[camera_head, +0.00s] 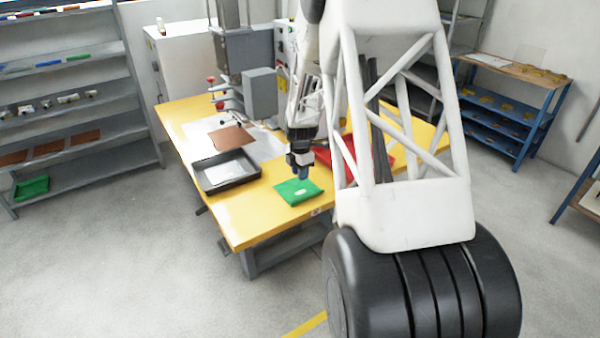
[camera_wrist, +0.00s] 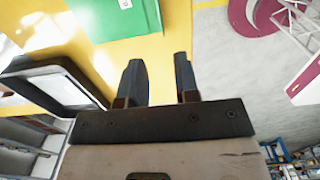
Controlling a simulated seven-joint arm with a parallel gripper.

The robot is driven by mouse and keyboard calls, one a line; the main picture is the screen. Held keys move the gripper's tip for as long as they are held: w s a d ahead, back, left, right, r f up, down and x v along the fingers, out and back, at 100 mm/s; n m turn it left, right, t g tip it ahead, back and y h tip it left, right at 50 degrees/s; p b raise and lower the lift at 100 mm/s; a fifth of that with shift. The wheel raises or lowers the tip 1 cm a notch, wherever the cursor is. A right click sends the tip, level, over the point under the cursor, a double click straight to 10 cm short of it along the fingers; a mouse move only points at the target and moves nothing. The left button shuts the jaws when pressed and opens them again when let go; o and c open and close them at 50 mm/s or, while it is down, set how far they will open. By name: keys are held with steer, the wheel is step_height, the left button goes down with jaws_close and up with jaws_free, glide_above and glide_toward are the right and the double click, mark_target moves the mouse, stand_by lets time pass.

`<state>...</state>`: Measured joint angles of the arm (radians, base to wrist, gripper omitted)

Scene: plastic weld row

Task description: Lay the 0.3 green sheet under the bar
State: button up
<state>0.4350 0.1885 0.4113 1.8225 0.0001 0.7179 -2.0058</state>
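A green sheet (camera_head: 297,193) with a small white label lies on the front edge area of the yellow table. It also shows in the wrist view (camera_wrist: 95,15), at the top left, beyond my fingertips. My gripper (camera_head: 303,174) is above the sheet's far side in the head view. In the wrist view my gripper (camera_wrist: 159,62) is open, with an empty gap between its two fingers. I cannot tell the exact height over the sheet. The grey welding machine (camera_head: 262,93) stands at the table's back; its bar cannot be made out clearly.
A black tray (camera_head: 228,186) with a pale sheet inside sits left of the green sheet. A brown sheet (camera_head: 231,137) lies on white material near the machine. A red tray (camera_head: 381,163) is partly hidden behind my arm. Another green piece (camera_head: 31,188) lies on the left shelf.

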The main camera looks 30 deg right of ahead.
steer(key=shift+r, duration=0.1)
steer(key=s+a+r+m+t, duration=0.1)
steer(key=s+a+r+m, duration=0.3)
steer(key=s+a+r, duration=0.45)
steer(key=s+a+r+m, duration=0.5)
steer(key=s+a+r, duration=0.1)
steer(key=a+r, duration=0.5)
steer(key=s+a+r+m, duration=0.1)
steer(key=s+a+m, duration=0.2)
steer(key=s, duration=0.4)
steer(key=s+a+r+m+t, duration=0.1)
steer(key=s+a+r+m, duration=0.1)
steer(key=s, duration=0.6)
steer(key=s+a+r+m, duration=0.2)
steer(key=s+a+m, duration=0.2)
steer(key=s+a, duration=0.2)
steer(key=shift+s+a+t, duration=0.2)
steer(key=shift+s+t, duration=0.1)
steer(key=shift+s, duration=0.9)
steer(key=shift+o, duration=0.6)
